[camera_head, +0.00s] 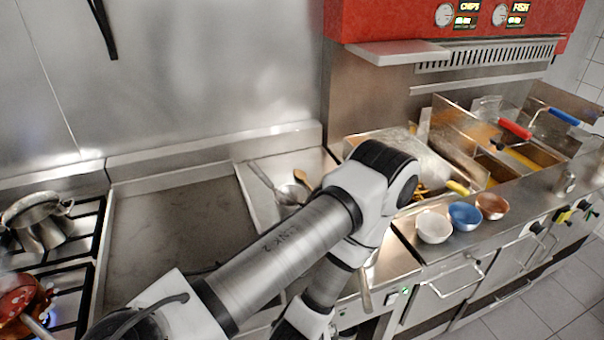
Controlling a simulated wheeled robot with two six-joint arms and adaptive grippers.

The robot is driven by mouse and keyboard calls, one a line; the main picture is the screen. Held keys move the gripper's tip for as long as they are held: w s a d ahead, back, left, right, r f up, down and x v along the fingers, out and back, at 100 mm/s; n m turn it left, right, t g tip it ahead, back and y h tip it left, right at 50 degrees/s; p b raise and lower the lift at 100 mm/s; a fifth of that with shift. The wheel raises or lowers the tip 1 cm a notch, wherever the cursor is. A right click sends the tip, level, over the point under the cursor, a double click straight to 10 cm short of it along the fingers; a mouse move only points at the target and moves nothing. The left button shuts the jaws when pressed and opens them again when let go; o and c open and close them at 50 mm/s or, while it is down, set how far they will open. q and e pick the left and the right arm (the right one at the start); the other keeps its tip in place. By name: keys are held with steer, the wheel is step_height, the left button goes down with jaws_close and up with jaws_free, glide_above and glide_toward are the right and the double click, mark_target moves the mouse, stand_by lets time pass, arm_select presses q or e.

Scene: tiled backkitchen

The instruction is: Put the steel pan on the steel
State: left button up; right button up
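A steel pot with loop handles (40,220) stands on the dark hob grates at the far left. A small round steel vessel (291,194), with what looks like a long handle behind it, sits on the steel worktop (310,160) behind my arm. I cannot tell for certain which one is the steel pan. A wide flat steel plate (180,220) lies between the hob and that worktop. One of my arms reaches up from the bottom left, bends at the elbow and drops toward the bottom centre. It hides part of the plate and worktop. Neither gripper shows.
A red patterned pan (18,300) sits on the hob at bottom left. White (433,227), blue (465,215) and copper (492,205) bowls stand on the right counter edge. Fryer baskets with red (515,128) and blue (564,116) handles stand behind. The plate's back left is clear.

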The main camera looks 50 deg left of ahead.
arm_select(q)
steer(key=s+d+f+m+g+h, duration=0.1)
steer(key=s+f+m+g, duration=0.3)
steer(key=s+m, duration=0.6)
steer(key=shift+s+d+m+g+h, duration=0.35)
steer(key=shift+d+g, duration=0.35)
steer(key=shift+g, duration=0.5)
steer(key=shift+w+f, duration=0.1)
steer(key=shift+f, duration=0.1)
